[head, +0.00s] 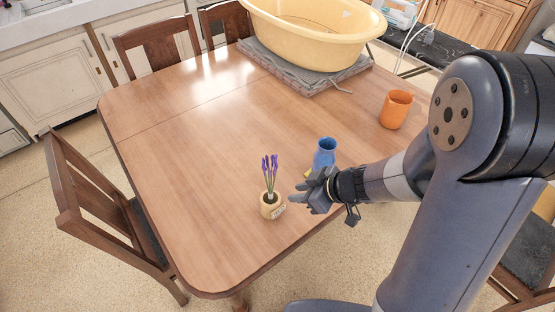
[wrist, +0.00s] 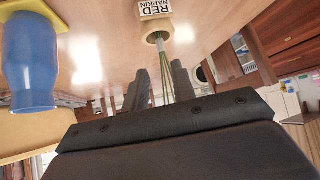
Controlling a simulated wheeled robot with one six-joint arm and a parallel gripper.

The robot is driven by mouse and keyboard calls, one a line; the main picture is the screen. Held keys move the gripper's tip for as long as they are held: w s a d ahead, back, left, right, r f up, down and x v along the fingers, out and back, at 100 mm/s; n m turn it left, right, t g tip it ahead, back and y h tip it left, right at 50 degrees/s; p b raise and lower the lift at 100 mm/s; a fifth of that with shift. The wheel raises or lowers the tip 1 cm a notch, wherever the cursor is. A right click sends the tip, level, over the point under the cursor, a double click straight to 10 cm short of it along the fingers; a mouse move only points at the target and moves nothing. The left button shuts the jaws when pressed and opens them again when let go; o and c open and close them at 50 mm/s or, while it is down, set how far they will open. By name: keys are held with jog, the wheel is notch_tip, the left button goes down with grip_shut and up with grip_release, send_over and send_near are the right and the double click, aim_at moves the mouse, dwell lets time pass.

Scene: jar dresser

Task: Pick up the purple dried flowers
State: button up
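The purple dried flowers (head: 269,170) stand upright in a small cream pot (head: 268,211) near the table's front edge. In the wrist view, which is upside down, the pot (wrist: 155,38) carries a card reading "RED NAPKIN". The green stems (wrist: 167,70) run down between my fingers in that picture, and the purple heads are hidden there. My gripper (head: 298,193) is just right of the flowers, with its fingers pointing left toward them. The fingers (wrist: 161,82) are apart, with a gap between them, and not visibly closed on the stems.
A blue vase (head: 324,152) with something yellow at its base stands close behind my gripper. An orange cup (head: 396,110) is farther right. A yellow tub (head: 310,40) rests on a grey folded cloth (head: 300,75) at the back. The table's left half (head: 180,130) is clear.

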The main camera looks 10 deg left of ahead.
aim_at(270, 187)
jog(key=shift+b+x, duration=1.7)
jog(key=shift+x, duration=3.75)
jog(key=shift+a+r, duration=0.15)
jog(key=shift+r, duration=0.1)
grip_shut()
